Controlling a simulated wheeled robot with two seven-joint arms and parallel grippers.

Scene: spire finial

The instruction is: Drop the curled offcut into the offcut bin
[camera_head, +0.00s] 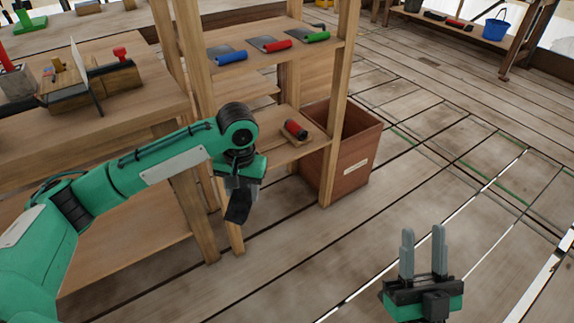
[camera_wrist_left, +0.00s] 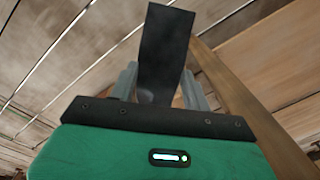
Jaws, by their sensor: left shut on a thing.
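My left gripper (camera_head: 236,188) is shut on a dark grey, flat strip, the offcut (camera_head: 238,208), which hangs down below the fingers. In the left wrist view the offcut (camera_wrist_left: 165,45) sticks out between the grey fingers of the left gripper (camera_wrist_left: 160,88); I cannot make out its curl. The offcut bin (camera_head: 352,165), a reddish-brown wooden box with a pale label, stands on the floor behind and to the right of the left gripper, apart from it. My right gripper (camera_head: 423,240) is open and empty at the lower right.
A wooden shelf rack (camera_head: 337,100) stands between the left arm and the bin. A workbench (camera_head: 120,115) is at left. The floor at right is clear.

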